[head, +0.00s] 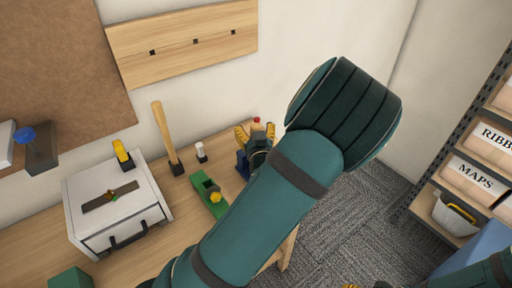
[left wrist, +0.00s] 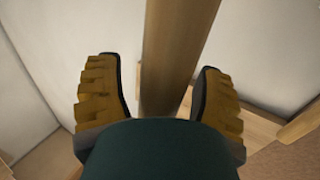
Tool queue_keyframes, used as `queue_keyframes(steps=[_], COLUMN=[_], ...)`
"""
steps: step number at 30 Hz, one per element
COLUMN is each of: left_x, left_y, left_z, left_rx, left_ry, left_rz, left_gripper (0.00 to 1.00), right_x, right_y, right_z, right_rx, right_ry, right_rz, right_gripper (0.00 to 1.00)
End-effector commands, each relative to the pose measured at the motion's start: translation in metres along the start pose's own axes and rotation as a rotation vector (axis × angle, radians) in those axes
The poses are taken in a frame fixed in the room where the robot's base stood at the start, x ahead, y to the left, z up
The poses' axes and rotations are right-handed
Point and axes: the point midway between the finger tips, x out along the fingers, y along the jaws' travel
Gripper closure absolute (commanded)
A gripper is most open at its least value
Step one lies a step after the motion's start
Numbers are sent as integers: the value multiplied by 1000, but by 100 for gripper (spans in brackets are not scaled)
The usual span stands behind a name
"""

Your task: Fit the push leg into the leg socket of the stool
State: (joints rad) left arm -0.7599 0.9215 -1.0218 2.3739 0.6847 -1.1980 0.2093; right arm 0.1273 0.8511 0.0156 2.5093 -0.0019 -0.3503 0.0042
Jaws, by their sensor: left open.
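My left gripper (head: 256,131) is at the end of the big teal arm, over the right part of the workbench near the wall. It is open, with its yellow ribbed fingers apart. In the left wrist view a wooden post (left wrist: 175,50) runs down between the open fingers (left wrist: 158,98); its lower end is hidden behind the teal palm. I cannot tell whether this post is the push leg or whether the fingers touch it. The stool and its leg socket cannot be made out. Of my right gripper (head: 364,285), only yellow and dark bits show at the bottom edge.
The workbench (head: 30,240) holds a white case (head: 85,190), a yellow-topped tool (head: 122,153), an upright wooden handle (head: 163,130), a small white-topped item (head: 200,151) and a green plane (head: 208,192). A shelf (head: 460,165) stands right; the carpet (head: 345,225) between is clear.

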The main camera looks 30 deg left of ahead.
Motion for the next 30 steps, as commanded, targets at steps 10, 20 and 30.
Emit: queue_keyframes(steps=[10,20,30], left_x=[0,0,0], left_y=[0,0,0], left_z=[0,0,-7], left_rx=[0,0,-2], left_ry=[-1,-1,0], left_rz=[0,0,0], left_gripper=[90,100,100], right_x=[0,0,-2], right_y=[0,0,-1], right_z=[0,0,0], right_rx=[0,0,0], right_ry=[0,0,-1], right_rz=[0,0,0], right_gripper=[52,52,52])
